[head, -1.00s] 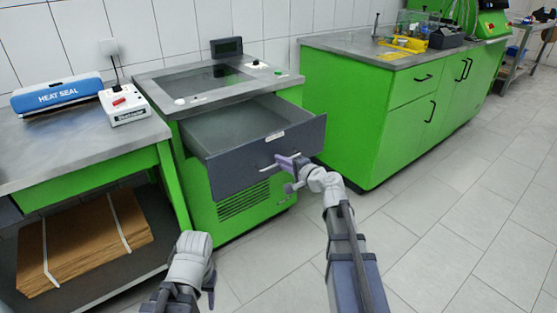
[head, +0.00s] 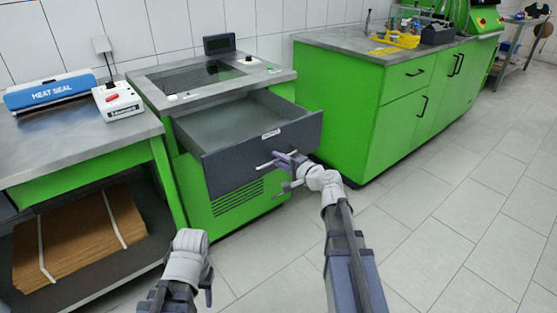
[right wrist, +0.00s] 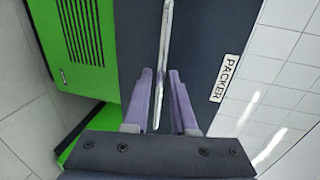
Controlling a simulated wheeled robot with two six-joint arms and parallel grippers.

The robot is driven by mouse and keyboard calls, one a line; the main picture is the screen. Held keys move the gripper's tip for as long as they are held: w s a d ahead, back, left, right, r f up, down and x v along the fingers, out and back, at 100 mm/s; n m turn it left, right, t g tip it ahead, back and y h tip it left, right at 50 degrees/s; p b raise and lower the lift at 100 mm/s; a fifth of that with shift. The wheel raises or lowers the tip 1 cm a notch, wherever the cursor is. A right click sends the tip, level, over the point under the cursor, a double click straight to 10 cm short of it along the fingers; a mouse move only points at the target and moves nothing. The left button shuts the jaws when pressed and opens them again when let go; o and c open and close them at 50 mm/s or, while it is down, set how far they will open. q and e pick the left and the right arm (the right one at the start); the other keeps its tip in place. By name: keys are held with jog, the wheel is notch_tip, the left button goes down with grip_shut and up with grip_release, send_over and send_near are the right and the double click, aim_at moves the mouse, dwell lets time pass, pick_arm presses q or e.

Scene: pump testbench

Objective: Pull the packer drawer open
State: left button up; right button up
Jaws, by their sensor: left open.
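The packer drawer (head: 235,171) is dark grey and stands well out of the green packer cabinet (head: 240,203); its inside looks empty. A "PACKER" label shows on its front in the right wrist view (right wrist: 226,79). Its silver bar handle (head: 268,164) runs across the front. My right gripper (head: 289,172) is at this handle. In the right wrist view, the handle (right wrist: 164,60) lies between the two purple fingers (right wrist: 162,100), which are apart, with a gap beside the bar. My left gripper (head: 209,287) is open, low in front of the cabinet; its fingertips are mostly hidden.
A bench on the left carries the blue heat sealer (head: 62,92) and a white switch box (head: 117,101), with flat cardboard (head: 80,238) below. A green cupboard (head: 345,100) stands to the right. The floor (head: 450,230) at front right is free.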

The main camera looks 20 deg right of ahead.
jog(key=p+v, duration=0.1)
jog(key=v, duration=0.6)
jog(key=shift+s, duration=0.2)
jog(key=s+a+f+n+g, duration=0.3)
jog(key=a+f+n, duration=0.1)
jog(key=a, duration=0.3)
jog(key=s+a+f+n+g+y, duration=0.1)
jog(key=s+a+f+n+g, duration=0.25)
jog(key=a, duration=0.25)
jog(key=s+a+f+n+g, duration=0.2)
jog(key=a+f+n+g, duration=0.15)
jog(key=a, duration=0.35)
jog(key=s+a+f+n+g+h, duration=0.1)
jog(key=s+f+n+g+h, duration=0.2)
jog(key=s, duration=0.4)
jog(key=s+a+f+n+g+h, duration=0.1)
jog(key=s+f+n+g+h, duration=0.1)
jog(key=s+f+n+h, duration=0.3)
notch_tip(320, 180, up, 32)
jog(key=s+m+p, duration=0.1)
jog(key=p, duration=3)
jog(key=shift+s, duration=0.35)
